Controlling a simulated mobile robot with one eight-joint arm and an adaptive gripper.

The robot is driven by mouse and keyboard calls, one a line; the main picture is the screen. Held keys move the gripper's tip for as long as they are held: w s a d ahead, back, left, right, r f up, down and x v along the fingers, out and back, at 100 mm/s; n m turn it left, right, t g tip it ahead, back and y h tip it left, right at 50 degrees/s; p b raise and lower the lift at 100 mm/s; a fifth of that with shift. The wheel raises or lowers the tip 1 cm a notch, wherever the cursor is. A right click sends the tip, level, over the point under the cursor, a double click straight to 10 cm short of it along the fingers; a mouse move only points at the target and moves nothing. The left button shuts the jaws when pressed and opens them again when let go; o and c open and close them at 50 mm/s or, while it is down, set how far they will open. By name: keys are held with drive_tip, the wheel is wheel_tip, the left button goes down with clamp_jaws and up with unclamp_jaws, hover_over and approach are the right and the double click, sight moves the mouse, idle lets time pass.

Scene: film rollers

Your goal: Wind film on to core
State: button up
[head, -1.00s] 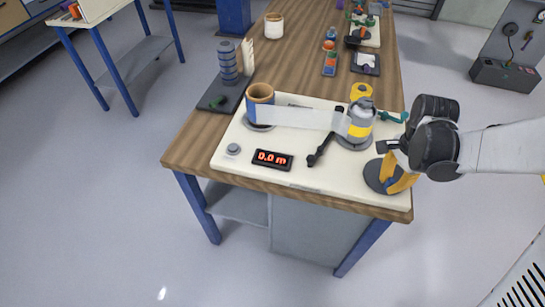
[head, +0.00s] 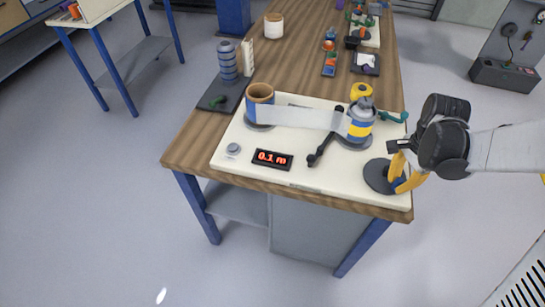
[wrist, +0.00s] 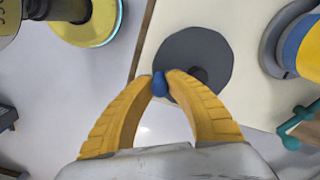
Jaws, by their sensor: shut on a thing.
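My gripper (head: 404,172) has yellow fingers shut on a blue knob (wrist: 160,84) at the rim of a dark grey crank disc (wrist: 196,58). The disc also shows in the head view (head: 377,173), at the right front of the cream board. A brown core (head: 260,92) stands on a spindle at the left of the board. A pale film strip (head: 300,118) runs from the core to a grey, blue and yellow roll (head: 361,122) at the right. The display (head: 272,159) reads 0.1 m.
A grey button (head: 233,149) and a black lever (head: 322,153) sit on the cream board (head: 245,135). A teal handle (head: 394,117) is behind the disc. Grey-blue rolls (head: 228,64) stand on a dark tray at the left back.

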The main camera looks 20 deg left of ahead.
sight(402, 175)
drive_tip(key=shift+w+d, duration=0.65)
drive_tip(key=shift+d, duration=0.15)
drive_tip(key=shift+w+d, duration=0.45)
drive_tip(key=shift+w, duration=1.7)
